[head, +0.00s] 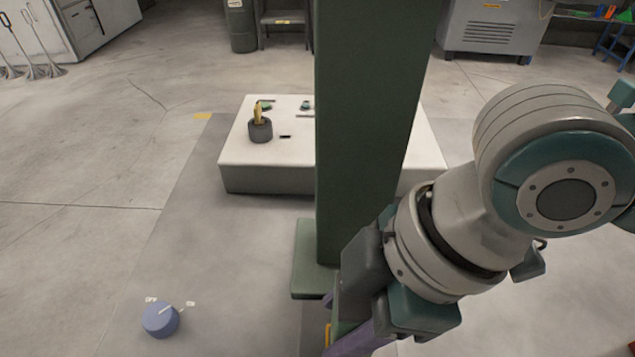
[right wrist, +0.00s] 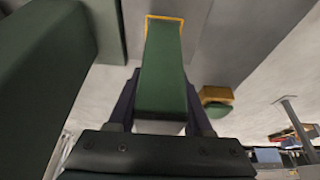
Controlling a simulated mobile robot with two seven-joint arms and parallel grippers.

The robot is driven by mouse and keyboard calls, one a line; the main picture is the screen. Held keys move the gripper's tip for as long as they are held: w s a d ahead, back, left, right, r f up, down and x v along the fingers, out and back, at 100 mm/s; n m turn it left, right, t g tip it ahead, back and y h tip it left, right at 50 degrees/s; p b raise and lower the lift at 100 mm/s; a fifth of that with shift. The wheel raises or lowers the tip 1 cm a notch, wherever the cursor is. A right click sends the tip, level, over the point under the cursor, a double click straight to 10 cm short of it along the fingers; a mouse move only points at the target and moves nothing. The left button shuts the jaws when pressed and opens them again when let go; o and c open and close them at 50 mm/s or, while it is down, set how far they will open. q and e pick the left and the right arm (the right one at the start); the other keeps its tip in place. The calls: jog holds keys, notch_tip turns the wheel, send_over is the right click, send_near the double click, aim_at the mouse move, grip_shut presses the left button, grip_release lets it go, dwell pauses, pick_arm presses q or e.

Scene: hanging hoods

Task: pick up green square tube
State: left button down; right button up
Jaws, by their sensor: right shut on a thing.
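The green square tube (right wrist: 162,75) shows in the right wrist view as a long green bar with a yellow rim at its far end. It lies between the two dark purple fingers of my right gripper (right wrist: 161,108), which is shut on it. In the head view my right gripper (head: 347,330) is at the bottom centre, pointing down, and its body hides most of the tube. A small yellow piece shows beside the fingers there. I cannot tell from the head view what the tube's lower end touches. My left gripper is not in view.
A thick dark green post (head: 366,120) stands close beside my right gripper. A low white platform (head: 290,165) behind it bears a dark round pot (head: 260,130) and small parts. A blue round object (head: 160,319) lies at the lower left.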

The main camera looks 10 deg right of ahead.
grip_shut()
jog(key=shift+r, duration=0.1)
dwell(0.3)
